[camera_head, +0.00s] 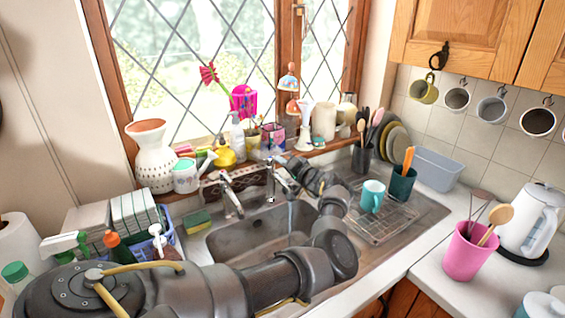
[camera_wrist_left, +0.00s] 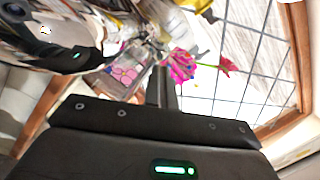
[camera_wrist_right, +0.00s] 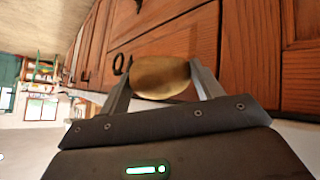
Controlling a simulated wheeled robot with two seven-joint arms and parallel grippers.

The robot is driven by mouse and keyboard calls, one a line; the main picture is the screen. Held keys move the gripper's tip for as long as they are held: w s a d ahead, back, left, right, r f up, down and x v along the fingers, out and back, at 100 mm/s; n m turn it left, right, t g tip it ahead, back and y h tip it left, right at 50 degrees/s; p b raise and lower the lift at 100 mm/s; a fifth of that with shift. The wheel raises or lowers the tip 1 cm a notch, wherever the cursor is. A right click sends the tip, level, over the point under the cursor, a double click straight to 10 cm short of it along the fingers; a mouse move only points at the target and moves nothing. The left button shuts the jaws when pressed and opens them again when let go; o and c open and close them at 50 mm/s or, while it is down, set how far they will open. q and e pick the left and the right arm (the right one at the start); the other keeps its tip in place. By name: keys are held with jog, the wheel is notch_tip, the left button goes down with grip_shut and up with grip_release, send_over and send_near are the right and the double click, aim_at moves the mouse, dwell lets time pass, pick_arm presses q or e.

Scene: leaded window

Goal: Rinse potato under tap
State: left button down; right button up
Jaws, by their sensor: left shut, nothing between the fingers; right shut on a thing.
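A brown potato (camera_wrist_right: 160,77) is held between the two fingers of my right gripper (camera_wrist_right: 163,80), in front of wooden cabinet doors. Neither the potato nor the right gripper shows in the head view. My left gripper (camera_head: 284,165) is shut and empty beside the chrome tap (camera_head: 232,200) behind the sink. Its closed fingers (camera_wrist_left: 161,85) point toward the window in the left wrist view. A thin stream of water (camera_head: 290,215) falls into the grey sink (camera_head: 235,238). My left arm hides the sink's front and right parts. I cannot tell whether the left fingers touch the tap.
A teal mug (camera_head: 372,195) stands on the drainer (camera_head: 385,225), right of the sink. A pink cup with utensils (camera_head: 463,257) and a white kettle (camera_head: 532,222) stand on the right counter. A sponge (camera_head: 197,221) and bottles are at left. Vases and flowers crowd the windowsill.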

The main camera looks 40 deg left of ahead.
pick_arm(q)
jog(key=shift+w+f, duration=0.15)
jog(key=shift+w, duration=0.05)
pick_arm(e)
jog(key=shift+w, duration=0.1)
pick_arm(q)
jog(key=shift+s, duration=0.1)
dwell(0.4)
jog(key=c, duration=1.5)
grip_release()
jog(key=shift+d, duration=0.15)
